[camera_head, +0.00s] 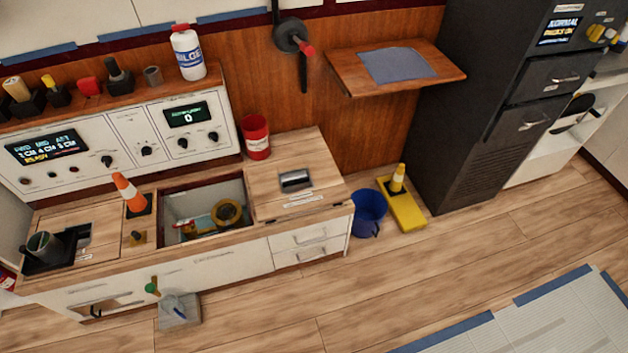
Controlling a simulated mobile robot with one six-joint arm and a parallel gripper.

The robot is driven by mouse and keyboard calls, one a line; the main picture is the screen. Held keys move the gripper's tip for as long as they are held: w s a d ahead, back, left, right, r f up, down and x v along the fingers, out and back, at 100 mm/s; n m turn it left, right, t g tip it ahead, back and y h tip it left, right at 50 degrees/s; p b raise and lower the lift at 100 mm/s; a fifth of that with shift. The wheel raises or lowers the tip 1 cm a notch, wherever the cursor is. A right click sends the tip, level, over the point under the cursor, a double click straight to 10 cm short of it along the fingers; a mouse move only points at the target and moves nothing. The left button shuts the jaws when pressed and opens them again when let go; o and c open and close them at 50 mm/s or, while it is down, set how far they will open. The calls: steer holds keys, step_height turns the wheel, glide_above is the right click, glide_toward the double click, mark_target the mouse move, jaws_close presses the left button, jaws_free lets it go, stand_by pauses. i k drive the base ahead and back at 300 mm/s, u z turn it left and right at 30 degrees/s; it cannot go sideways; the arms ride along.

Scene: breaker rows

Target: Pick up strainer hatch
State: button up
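A wooden panel (265,184) with a metal grip (295,180) lies on the right part of the low counter. It may be the strainer hatch, but its labels are too small to read. To its left is an open, light-walled compartment (178,206) in the counter. A yellow ring-shaped part (227,213) and small red and yellow parts are inside it. My gripper is not in view, so I cannot see whether it is open or shut.
A red can (256,136) stands behind the panel. An orange cone (130,191) stands left of the compartment. A blue bucket (367,214) and a yellow stand (402,205) are on the floor to the right. The wooden floor (330,290) in front is mostly clear.

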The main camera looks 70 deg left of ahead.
mark_target(281, 186)
steer(key=u, duration=0.2)
steer(key=i, duration=0.8)
steer(key=u, duration=0.95)
steer(key=k, duration=0.2)
steer(key=u, duration=1.8)
steer(key=k, duration=0.15)
steer(key=u, duration=1.5)
